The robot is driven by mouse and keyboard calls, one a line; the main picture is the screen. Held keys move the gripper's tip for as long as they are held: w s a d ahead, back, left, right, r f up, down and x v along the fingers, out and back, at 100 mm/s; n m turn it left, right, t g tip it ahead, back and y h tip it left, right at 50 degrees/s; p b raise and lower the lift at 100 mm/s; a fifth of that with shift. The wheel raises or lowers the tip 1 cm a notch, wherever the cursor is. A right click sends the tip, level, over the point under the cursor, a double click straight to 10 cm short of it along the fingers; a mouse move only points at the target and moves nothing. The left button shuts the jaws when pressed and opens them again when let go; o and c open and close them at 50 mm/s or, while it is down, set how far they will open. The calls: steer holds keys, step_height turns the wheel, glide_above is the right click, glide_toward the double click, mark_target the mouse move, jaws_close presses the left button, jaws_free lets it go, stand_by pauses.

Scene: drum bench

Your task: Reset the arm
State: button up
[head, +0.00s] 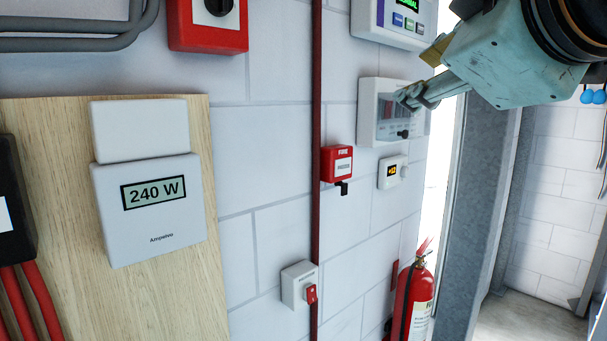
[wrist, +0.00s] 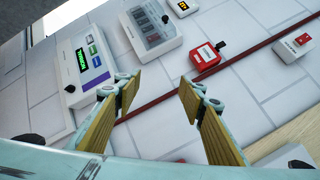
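My gripper (head: 418,92) is at the upper right of the head view, in front of the white wall. In the wrist view my gripper (wrist: 157,88) has its two yellow-padded fingers spread well apart. Nothing is between them. It appears to be clear of the wall devices, though the exact gap cannot be told. In the head view it overlaps the edge of a white panel with a dark window (head: 378,117); that panel also shows in the wrist view (wrist: 150,30).
A control panel with a green display (wrist: 83,57) is left of the fingers. A red fire box (head: 337,164), red pipe (head: 316,215), thermostat-like unit (head: 391,172) and white switch (head: 299,285) line the wall. A power meter (head: 152,222) hangs left. An extinguisher (head: 414,300) stands low right.

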steer(key=s+d+f+m+g+h, duration=0.2)
steer(key=s+d+f+m+g, duration=0.15)
steer(key=f, duration=0.65)
steer(key=s+d+f+m+g+h, duration=0.1)
steer(key=s+d+f+m+g, duration=0.3)
steer(key=f, duration=0.6)
steer(key=s+a+f+m+g+y, duration=0.1)
steer(key=s+a+f+m+g, duration=0.1)
steer(key=s+f, duration=0.5)
steer(key=s+a+f+m+g, duration=0.2)
steer(key=s+f, duration=0.6)
steer(key=s, duration=0.1)
steer(key=shift+s+a+g+y, duration=0.15)
steer(key=shift+g+y, duration=0.2)
steer(key=shift+y, duration=0.05)
steer(key=shift+f, duration=0.1)
